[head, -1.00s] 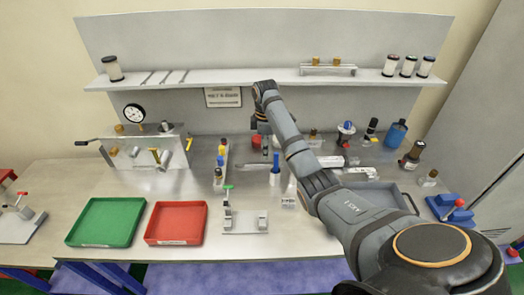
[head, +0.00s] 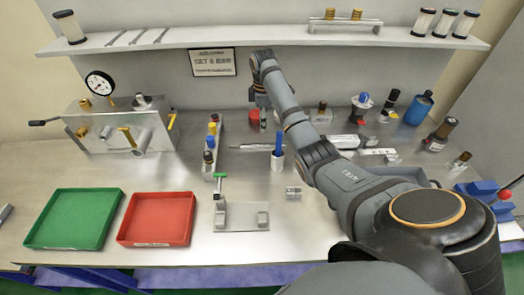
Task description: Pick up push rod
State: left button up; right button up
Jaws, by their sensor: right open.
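A thin silver rod (head: 251,147), which looks like the push rod, lies flat on the metal bench in the head view, left of a white holder with blue pieces. My right arm reaches in from the lower right. My right gripper (head: 262,112) hangs pointing down above the bench, behind the rod in the picture and close to a small red cup (head: 253,117). It is open and looks empty, though its fingertips are small and partly hidden by my wrist. My left gripper is not in view.
A green tray (head: 27,243) and a red tray (head: 121,241) sit front left. A fixture with a gauge (head: 100,83) stands behind them. A toggle clamp (head: 240,217) is at the front middle. A white holder (head: 277,162) stands near the rod. Bottles crowd the right.

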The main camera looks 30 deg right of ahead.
jog(key=p, duration=0.1)
send_over(262, 144)
notch_tip(262, 144, down, 5)
jog(key=shift+s+d+f, duration=0.1)
jog(key=shift+f+p, duration=0.25)
jog(key=shift+p, duration=0.1)
notch_tip(262, 144, down, 4)
jog(key=shift+r+p, duration=0.1)
jog(key=shift+p, duration=0.55)
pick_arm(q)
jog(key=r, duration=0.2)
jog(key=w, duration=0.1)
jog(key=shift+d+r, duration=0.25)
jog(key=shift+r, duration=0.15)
pick_arm(e)
jog(key=shift+w+f, duration=0.2)
jog(key=shift+f, duration=0.35)
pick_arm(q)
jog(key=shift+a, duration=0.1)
pick_arm(e)
grip_shut()
jog(key=shift+r, duration=0.1)
